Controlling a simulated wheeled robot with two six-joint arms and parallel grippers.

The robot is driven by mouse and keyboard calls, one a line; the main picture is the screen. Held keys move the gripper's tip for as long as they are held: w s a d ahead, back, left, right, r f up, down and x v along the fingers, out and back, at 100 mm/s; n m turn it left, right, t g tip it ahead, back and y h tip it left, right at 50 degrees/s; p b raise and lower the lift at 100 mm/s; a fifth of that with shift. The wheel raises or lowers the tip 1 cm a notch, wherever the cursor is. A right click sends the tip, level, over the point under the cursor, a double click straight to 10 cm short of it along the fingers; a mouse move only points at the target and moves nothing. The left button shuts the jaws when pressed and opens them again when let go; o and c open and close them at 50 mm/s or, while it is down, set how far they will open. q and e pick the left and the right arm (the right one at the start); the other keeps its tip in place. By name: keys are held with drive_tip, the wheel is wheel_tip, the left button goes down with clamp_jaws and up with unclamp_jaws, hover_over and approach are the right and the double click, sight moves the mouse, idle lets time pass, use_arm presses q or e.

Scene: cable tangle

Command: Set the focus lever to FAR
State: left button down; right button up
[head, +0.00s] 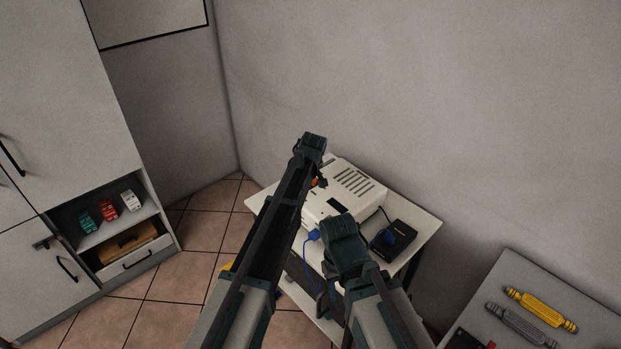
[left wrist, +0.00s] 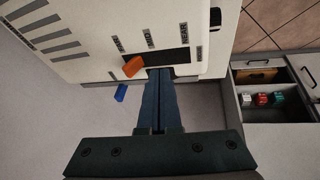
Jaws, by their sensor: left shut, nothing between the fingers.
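The white projector-like device (head: 365,187) stands on a small table. In the left wrist view its side (left wrist: 95,22) has a dark slot with printed labels, NEAR at the right end; the others are hard to read. The orange focus lever (left wrist: 132,66) sits at the slot's left end, by the leftmost label. It shows as a small orange spot in the head view (head: 314,183). My left gripper (left wrist: 160,72) is shut and empty, its tips at the slot just right of the lever, with a small gap seeming to show. My right gripper's wrist (head: 345,250) is over the table's front; its fingers are hidden.
A black box (head: 393,238) with a blue plug and cable is on the table (head: 428,222), right of the device. Another blue connector (head: 312,235) is at the device's front. A cabinet (head: 50,120) stands left; a grey surface (head: 490,280) with cylindrical parts is at right.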

use_arm(q)
drive_tip(key=shift+s+a+r+p, duration=0.4)
drive_tip(key=shift+s+a+r, duration=0.15)
drive_tip(key=shift+s+r, duration=0.2)
drive_tip(key=d+p+v, duration=0.1)
drive_tip(key=p+v, duration=0.7)
drive_tip(key=v, duration=0.1)
drive_tip(key=shift+w+r+p, duration=0.25)
drive_tip(key=shift+w+p, duration=0.05)
drive_tip(key=shift+p, duration=0.05)
drive_tip(key=s+a+f+m+g+h, duration=0.15)
drive_tip(key=s+a+m, duration=0.35)
drive_tip(key=s, duration=0.9)
drive_tip(key=s+a+f+m+g, duration=0.15)
drive_tip(key=s+a, duration=0.55)
drive_tip(key=s, duration=0.7)
drive_tip(key=s+d+f+m+g+y+b, duration=0.1)
drive_tip(key=s+d+f+m+g+b, duration=0.1)
drive_tip(key=s+d, duration=0.4)
drive_tip(key=d+f+m+b, duration=0.1)
drive_tip(key=d+m+b, duration=0.1)
drive_tip(key=d, duration=0.2)
drive_tip(key=shift+s+d+m, duration=0.2)
drive_tip(key=shift+s+m, duration=0.15)
